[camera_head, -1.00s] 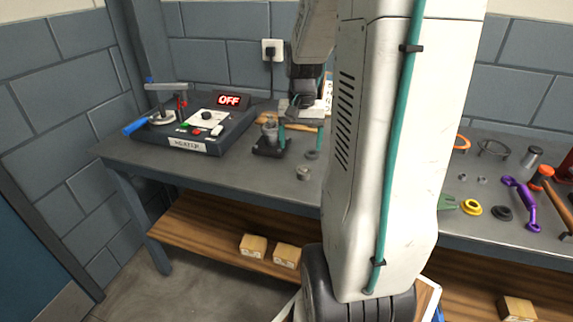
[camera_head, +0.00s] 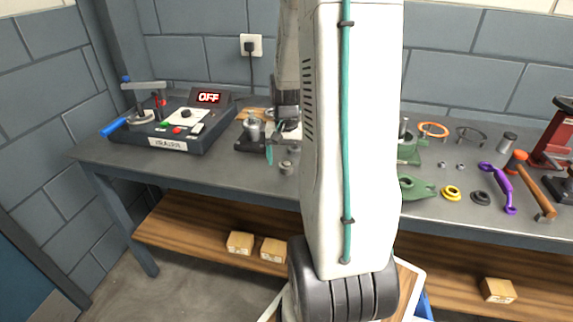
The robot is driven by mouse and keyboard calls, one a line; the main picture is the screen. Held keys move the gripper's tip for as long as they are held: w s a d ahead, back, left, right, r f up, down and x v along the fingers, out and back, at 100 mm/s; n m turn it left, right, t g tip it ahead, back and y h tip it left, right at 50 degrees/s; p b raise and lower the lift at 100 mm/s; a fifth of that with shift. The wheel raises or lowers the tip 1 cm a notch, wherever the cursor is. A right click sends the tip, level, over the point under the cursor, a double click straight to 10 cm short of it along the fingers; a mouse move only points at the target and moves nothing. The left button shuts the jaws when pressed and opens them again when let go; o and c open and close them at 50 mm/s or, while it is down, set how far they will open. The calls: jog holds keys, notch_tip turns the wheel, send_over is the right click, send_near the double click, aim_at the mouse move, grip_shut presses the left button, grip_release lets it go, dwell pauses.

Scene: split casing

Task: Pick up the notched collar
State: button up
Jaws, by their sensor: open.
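No notch can be made out on any ring at this size, so I cannot tell for sure which is the notched collar. A small grey ring-like part (camera_head: 287,168) lies on the bench near its front edge, left of my arm. A darker round part (camera_head: 293,150) lies just behind it, partly hidden by my arm. My gripper (camera_head: 275,142), with teal fingers, is open above the bench, just behind and left of these two parts. Nothing shows between its fingers. Its far side is partly hidden. A yellow ring (camera_head: 452,193) and a black ring (camera_head: 480,198) lie to the right.
A dark stand with a grey cylindrical part (camera_head: 253,130) is close left of my gripper. A heater box (camera_head: 170,130) reading OFF stands at the left. Right of my arm are a green part (camera_head: 416,188), a purple part (camera_head: 497,187), a hammer (camera_head: 535,185) and a red press (camera_head: 555,140).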

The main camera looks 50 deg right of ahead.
jog(key=shift+f, duration=0.25)
dwell(0.3)
jog(key=c, duration=1.1)
